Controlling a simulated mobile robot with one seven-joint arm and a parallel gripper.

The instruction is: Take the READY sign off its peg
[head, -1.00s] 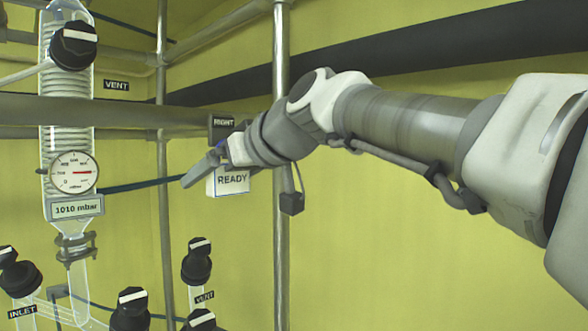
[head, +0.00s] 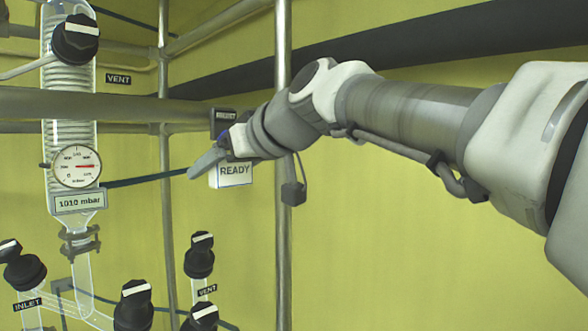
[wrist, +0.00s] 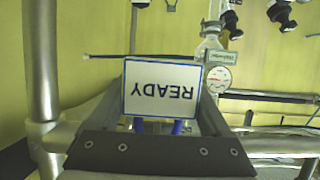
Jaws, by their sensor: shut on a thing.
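My gripper (head: 206,163) is at the sign's upper left. In the wrist view the sign (wrist: 162,89) appears upside down between my two grey fingers, and my gripper is shut on it. Blue parts (wrist: 178,127) show at the sign's edge nearest my palm. The peg itself is hidden behind my gripper, so I cannot tell whether the sign still touches it.
A thick horizontal pipe (head: 125,106) runs just left of my gripper. An upright steel post (head: 283,230) stands close behind my wrist. The glass column with a round gauge (head: 76,166) and several black valve knobs (head: 198,256) are at left.

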